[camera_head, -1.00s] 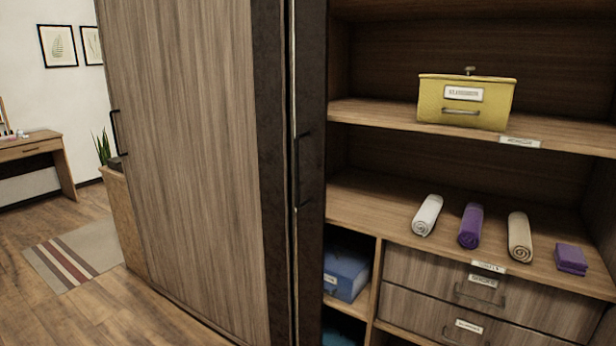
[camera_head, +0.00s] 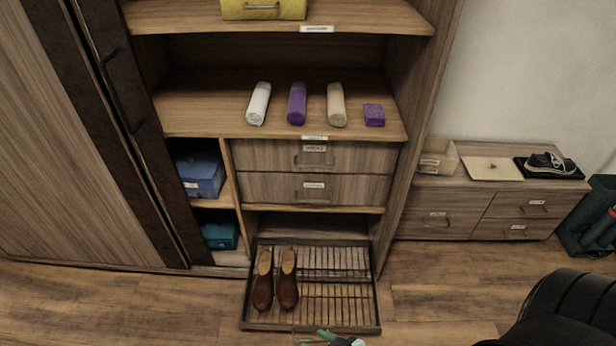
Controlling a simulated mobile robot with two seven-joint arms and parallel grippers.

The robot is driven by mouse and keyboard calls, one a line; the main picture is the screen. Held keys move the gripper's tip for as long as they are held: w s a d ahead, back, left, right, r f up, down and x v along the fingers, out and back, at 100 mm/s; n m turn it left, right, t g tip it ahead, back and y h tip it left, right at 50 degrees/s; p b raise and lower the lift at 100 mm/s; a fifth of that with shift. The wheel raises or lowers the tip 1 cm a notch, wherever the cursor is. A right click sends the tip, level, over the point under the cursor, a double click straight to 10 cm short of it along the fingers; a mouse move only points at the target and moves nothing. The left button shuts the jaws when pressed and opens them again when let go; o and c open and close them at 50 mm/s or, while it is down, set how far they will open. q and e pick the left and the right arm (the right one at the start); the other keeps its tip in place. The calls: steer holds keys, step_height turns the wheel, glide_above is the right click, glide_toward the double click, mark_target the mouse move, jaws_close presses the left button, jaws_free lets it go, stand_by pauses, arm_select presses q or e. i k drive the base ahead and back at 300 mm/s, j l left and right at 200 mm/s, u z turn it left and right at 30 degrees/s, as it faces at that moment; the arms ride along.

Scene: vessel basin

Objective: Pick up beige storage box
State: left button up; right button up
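A small beige box (camera_head: 437,160), seemingly open at the top, stands at the left end of the low cabinet on the right. It has a small label on its front. A flat beige panel (camera_head: 493,168) lies next to it; I cannot tell whether it is the box's lid.
A black-and-white shoe (camera_head: 550,163) sits on a dark mat. The wardrobe shelf holds rolled towels (camera_head: 297,104); a yellow box (camera_head: 264,8) is above. Brown shoes (camera_head: 287,280) stand on a low slatted rack (camera_head: 340,328). A dark rounded shape (camera_head: 570,315) fills the lower right.

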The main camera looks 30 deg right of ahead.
mark_target(437, 156)
steer(key=k+l, duration=0.7)
steer(key=l, duration=0.2)
steer(key=k+l, duration=0.35)
steer(key=i+l, duration=0.15)
steer(key=l, duration=0.25)
steer(key=i+l+u, duration=0.1)
steer(key=l, duration=0.3)
steer(key=i+l, duration=0.15)
steer(key=l, duration=0.25)
steer(key=i+l+u, duration=0.1)
steer(key=l, duration=0.35)
steer(key=i+l, duration=0.15)
steer(key=l, duration=0.25)
steer(key=i+l+u, duration=0.1)
steer(key=l, duration=0.35)
steer(key=i+l, duration=0.1)
steer(key=l, duration=0.3)
steer(key=u, duration=0.05)
